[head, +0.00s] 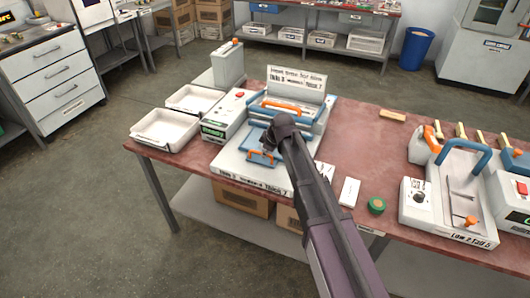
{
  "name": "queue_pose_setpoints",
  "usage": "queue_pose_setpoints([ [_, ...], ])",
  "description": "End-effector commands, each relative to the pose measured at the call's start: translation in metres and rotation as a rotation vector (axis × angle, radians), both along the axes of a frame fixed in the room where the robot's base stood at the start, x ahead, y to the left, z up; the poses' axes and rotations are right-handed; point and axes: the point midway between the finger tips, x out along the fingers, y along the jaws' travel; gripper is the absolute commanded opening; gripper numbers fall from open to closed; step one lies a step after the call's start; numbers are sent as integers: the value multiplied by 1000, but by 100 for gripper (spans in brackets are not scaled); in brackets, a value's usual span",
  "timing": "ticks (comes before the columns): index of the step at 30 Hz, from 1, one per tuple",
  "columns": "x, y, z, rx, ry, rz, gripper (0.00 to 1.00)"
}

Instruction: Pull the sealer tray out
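The sealer (297,84) stands on the red-brown table, with a white labelled back panel and a blue lid carrying an orange bar. Its tray (247,143) is blue and lies low at the front, above a pale labelled base (240,174). An orange handle (262,158) stands at the tray's front edge. My gripper (266,139) is over the right part of the tray, just behind the handle. My dark arm comes in from the lower right and hides the sealer's right side. The fingers are too small and dark to tell open from shut, and contact with the tray is unclear.
Two white bins (165,130) sit left of the sealer, beside a grey box with a green display (213,132). A green round tin (376,205) and white cards (349,191) lie to the right. Another machine with a blue handle (463,155) stands farther right. Floor in front is clear.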

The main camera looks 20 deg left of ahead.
Motion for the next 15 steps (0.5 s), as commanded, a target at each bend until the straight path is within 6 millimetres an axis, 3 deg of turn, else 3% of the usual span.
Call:
queue_pose_setpoints([
  [8, -1, 0, 0, 0, 0, 0, 0],
  [15, -33, 1, 0, 0, 0, 2, 0],
])
